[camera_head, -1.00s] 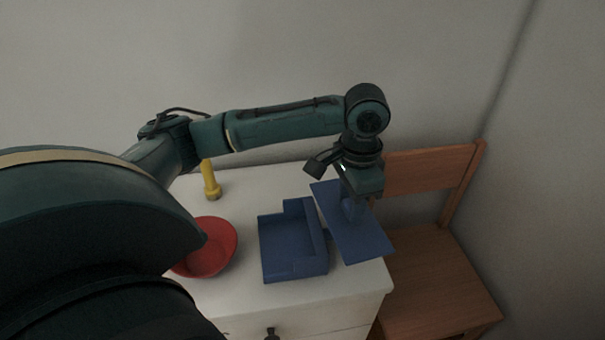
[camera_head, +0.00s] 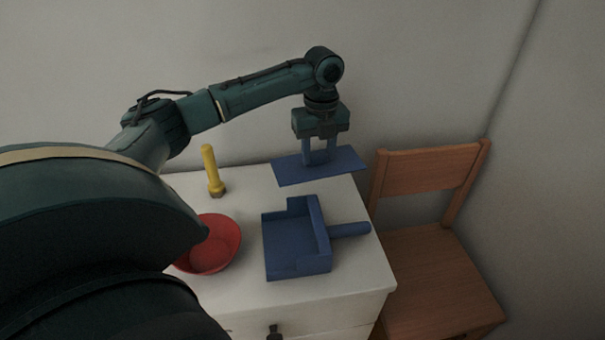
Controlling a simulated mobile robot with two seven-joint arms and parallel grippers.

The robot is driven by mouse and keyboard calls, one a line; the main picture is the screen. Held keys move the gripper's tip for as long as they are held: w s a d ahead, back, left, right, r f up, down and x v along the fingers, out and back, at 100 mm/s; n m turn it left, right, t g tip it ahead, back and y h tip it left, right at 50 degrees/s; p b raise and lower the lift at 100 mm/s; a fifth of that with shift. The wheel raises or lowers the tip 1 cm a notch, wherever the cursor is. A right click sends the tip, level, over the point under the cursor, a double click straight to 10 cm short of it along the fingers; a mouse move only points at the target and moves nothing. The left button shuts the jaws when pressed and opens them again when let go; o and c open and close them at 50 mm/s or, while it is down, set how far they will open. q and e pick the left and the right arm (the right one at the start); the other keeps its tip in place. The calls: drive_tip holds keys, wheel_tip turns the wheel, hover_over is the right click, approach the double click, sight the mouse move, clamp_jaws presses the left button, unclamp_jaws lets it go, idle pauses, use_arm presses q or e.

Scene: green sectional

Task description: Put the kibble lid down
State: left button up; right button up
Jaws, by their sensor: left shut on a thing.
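The kibble lid (camera_head: 342,168) is a flat blue plate with a raised grip on top. My left gripper (camera_head: 320,147) points down and is shut on that grip. The lid is roughly level over the back right part of the white cabinet top (camera_head: 255,182), behind the blue pan. It appears to be held above the surface, but the exact gap cannot be told. My right gripper is not in view.
A blue open pan (camera_head: 292,243) with a handle to the right lies on the cabinet top. A wooden chair (camera_head: 430,265) is at the right. Walls close off the back and right.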

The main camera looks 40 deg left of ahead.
use_arm(q)
drive_tip(key=a+m, duration=0.5)
drive_tip(key=m, duration=0.1)
drive_tip(key=f, duration=0.6)
drive_tip(key=w+f, duration=0.1)
drive_tip(key=f, duration=0.2)
drive_tip(key=shift+a+f, duration=0.2)
drive_tip(key=shift+f, duration=0.2)
drive_tip(key=shift+f, duration=0.1)
drive_tip(key=o, duration=1)
drive_tip(key=shift+c, duration=0.2)
wheel_tip(320, 180, up, 12)
